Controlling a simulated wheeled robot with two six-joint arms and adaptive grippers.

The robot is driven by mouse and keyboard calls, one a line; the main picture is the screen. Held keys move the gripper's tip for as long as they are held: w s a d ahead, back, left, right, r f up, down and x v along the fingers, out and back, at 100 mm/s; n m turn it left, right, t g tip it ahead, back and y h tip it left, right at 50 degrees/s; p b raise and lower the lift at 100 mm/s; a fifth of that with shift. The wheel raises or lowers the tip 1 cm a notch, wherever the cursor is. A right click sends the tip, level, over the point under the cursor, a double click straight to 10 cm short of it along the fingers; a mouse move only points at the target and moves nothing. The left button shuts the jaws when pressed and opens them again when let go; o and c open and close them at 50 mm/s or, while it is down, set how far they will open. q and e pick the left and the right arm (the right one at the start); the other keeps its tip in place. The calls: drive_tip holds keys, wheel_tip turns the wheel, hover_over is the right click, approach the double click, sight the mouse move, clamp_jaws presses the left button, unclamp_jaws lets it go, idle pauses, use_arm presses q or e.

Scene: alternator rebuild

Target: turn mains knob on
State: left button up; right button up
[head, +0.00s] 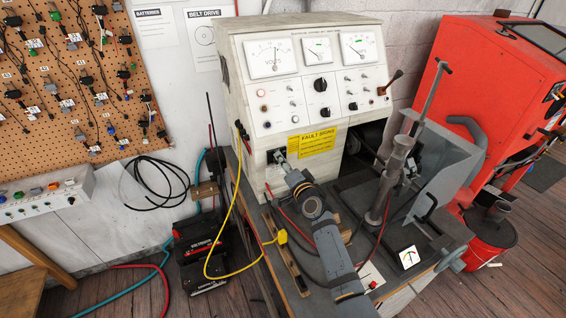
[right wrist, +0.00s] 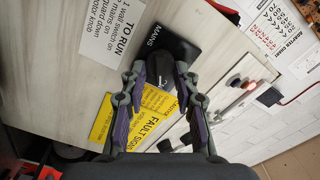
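The mains knob (right wrist: 157,90) is black and sits on a black plate (right wrist: 183,50) lettered MAINS on the panel's pale front. In the right wrist view the two fingers of my right gripper (right wrist: 159,80) stand on either side of the knob, close to it. I cannot tell whether they touch it. In the head view my right gripper (head: 284,164) reaches the panel at the black plate (head: 277,155), beside the yellow sign. The gripper hides most of the knob there. My left gripper is in neither view.
A yellow FAULT SIGNS label (head: 312,143) is right of the knob. A yellow cable (head: 234,213) hangs left of my right arm. A grey guard (head: 447,155) and a lever column stand on the bench to the right. A black battery (head: 198,250) is on the floor.

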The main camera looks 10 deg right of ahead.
drive_tip(key=o, duration=0.4)
drive_tip(key=s, duration=0.4)
drive_tip(key=s+d, duration=0.1)
drive_tip(key=s, duration=0.3)
drive_tip(key=s+d, duration=0.1)
drive_tip(key=s, duration=0.3)
drive_tip(key=shift+d, duration=0.2)
